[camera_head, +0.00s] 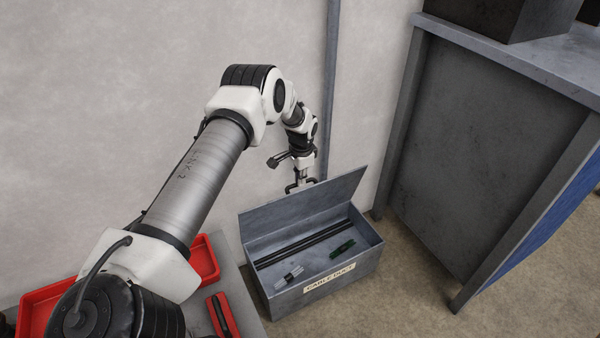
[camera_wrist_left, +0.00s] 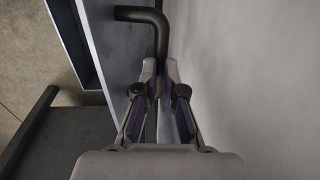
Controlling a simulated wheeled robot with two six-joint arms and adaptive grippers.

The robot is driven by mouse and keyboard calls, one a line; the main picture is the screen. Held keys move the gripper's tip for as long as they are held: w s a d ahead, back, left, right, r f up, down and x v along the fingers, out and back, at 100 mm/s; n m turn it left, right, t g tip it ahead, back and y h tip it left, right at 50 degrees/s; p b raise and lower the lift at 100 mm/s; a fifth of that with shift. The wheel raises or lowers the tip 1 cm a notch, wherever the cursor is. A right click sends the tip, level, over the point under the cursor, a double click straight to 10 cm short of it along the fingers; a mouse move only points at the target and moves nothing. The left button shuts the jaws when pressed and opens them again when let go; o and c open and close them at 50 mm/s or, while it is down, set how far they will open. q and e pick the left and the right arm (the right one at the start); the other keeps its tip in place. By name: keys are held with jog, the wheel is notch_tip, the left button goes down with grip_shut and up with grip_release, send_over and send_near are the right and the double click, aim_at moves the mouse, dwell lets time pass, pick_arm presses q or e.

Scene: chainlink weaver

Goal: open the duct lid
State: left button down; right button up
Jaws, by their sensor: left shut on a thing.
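The grey metal duct box (camera_head: 345,285), labelled CABLE DUCT, stands on the floor in the head view. Its lid (camera_head: 300,208) is raised and stands up along the back edge, so the inside shows. My left gripper (camera_head: 300,184) is at the lid's upper edge, on its far side. In the left wrist view, my left gripper's fingers (camera_wrist_left: 162,70) are shut on the dark bent lid handle (camera_wrist_left: 143,14). My right gripper is in neither view.
Inside the box lie dark rods (camera_head: 305,245), a green part (camera_head: 342,249) and a small silver part (camera_head: 288,278). Red trays (camera_head: 204,262) stand on a grey surface at left. A workbench (camera_head: 480,140) stands at right. The wall is close behind the lid.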

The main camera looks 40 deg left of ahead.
pick_arm(q)
jog(key=shift+s+d+f, duration=0.1)
jog(key=shift+s+f, duration=0.25)
jog(key=shift+f, duration=0.35)
jog(key=c, duration=1.4)
grip_release()
jog(key=shift+f, duration=0.15)
jog(key=shift+o, duration=1.1)
jog(key=shift+w+f, duration=0.35)
jog(key=shift+f, duration=0.25)
jog(key=shift+w, duration=0.1)
jog(key=shift+r, duration=0.55)
notch_tip(320, 180, up, 12)
jog(key=shift+s+d+f, duration=0.2)
jog(key=shift+d, duration=0.1)
